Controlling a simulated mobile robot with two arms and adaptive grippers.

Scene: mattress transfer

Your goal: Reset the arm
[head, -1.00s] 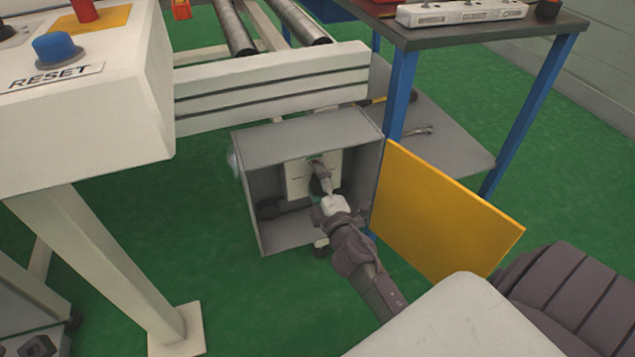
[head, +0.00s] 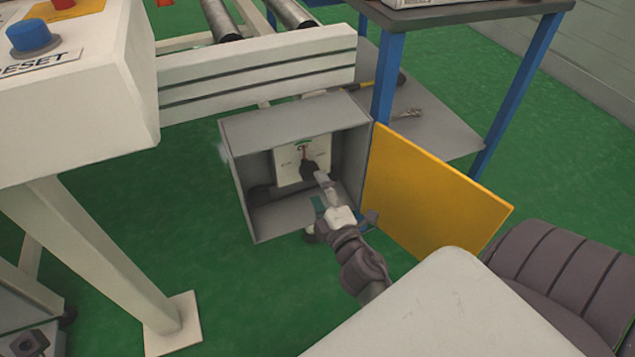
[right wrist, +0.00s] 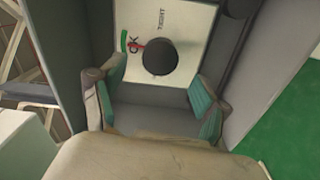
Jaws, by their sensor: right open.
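My right gripper (head: 343,212) is open in front of the open grey box, with its two fingers spread apart. In the right wrist view its teal-padded fingers (right wrist: 160,98) frame a dark round knob (right wrist: 160,57), with space on either side and nothing held. In the head view the knob (head: 309,167) sits on a white dial panel (head: 289,172) inside the box. A red pointer (right wrist: 137,46) is near a green mark and "OK"; "TIGHT" is printed on the panel. My left gripper is not in view.
The grey box (head: 244,190) stands low, with its yellow door (head: 432,190) swung open on the right. A blue-legged table (head: 440,14) is behind it. A white console (head: 75,100) with a blue button marked RESET (head: 32,36) is on the left. Green floor lies between.

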